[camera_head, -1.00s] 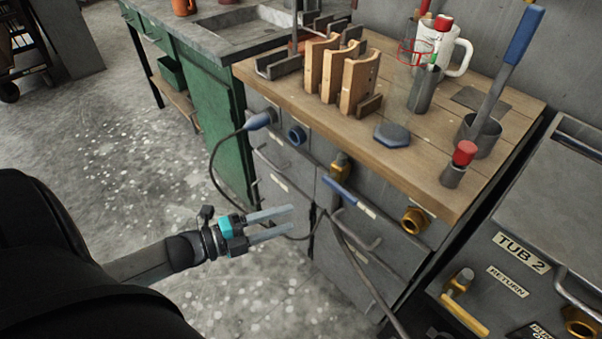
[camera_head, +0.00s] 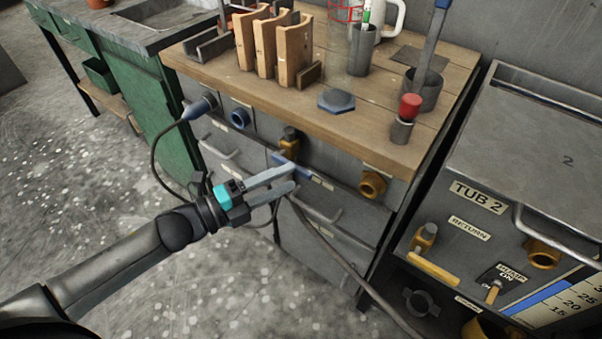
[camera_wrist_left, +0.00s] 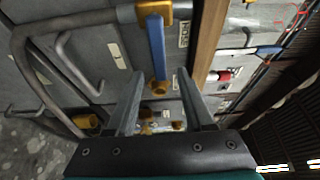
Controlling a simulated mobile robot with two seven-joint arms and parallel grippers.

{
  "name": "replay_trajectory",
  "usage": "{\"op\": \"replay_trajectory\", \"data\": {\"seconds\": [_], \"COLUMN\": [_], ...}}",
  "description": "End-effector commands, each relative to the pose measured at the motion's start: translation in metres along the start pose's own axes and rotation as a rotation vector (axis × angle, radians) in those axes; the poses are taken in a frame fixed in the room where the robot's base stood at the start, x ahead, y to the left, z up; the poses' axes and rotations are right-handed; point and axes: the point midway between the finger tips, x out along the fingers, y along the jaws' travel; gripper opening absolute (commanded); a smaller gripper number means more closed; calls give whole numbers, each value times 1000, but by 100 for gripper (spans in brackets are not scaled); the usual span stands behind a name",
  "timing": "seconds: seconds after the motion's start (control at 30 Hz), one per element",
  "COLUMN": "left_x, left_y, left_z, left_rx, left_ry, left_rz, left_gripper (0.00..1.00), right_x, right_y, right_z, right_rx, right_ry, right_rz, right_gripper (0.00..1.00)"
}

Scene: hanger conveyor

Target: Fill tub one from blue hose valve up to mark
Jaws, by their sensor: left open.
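A brass valve (camera_head: 289,139) with a blue lever (camera_head: 284,159) is on the front of the grey drawer unit, under the wooden top. My left gripper (camera_head: 291,178) is open, its fingertips close to the lever. In the left wrist view the blue lever (camera_wrist_left: 156,48) appears ahead of and between the open fingers (camera_wrist_left: 165,90); I cannot tell whether they touch it. A dark hose (camera_head: 326,247) runs down past the drawers. No label for tub one shows. A tub marked TUB 2 (camera_head: 477,197) stands at right, with a numbered blue-and-white scale (camera_head: 553,303). My right gripper is out of view.
Drawer handles (camera_head: 318,214) stick out just below my left gripper. Wooden blocks (camera_head: 293,52) and a red-capped holder (camera_head: 402,130) stand on the worktop (camera_head: 380,125). Open floor (camera_head: 190,270) is in front.

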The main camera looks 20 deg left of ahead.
Motion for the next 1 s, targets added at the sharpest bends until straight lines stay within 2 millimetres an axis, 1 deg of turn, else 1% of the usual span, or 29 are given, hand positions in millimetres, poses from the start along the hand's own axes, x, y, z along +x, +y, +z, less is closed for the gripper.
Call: {"op": "replay_trajectory", "data": {"seconds": [0.03, 0.1, 0.3, 0.5, 0.77, 1.0], "left_x": [9, 18, 38, 46, 46, 46], "left_y": [0, 1, 0, 0, 0, 0], "left_z": [0, 0, 0, 0, 0, 0], "left_rx": [2, 2, 1, -1, -1, -1], "left_ry": [1, 0, 0, 0, -1, -1], "left_rz": [-3, -2, -2, 0, 1, 1], "left_gripper": [52, 52, 52, 52, 52, 26], "right_x": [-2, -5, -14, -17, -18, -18], "right_y": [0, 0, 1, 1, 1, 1], "right_z": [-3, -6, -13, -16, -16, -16], "right_rx": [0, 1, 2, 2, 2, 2], "right_ry": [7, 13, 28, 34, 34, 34], "right_rz": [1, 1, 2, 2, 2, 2], "right_gripper": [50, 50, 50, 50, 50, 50]}}
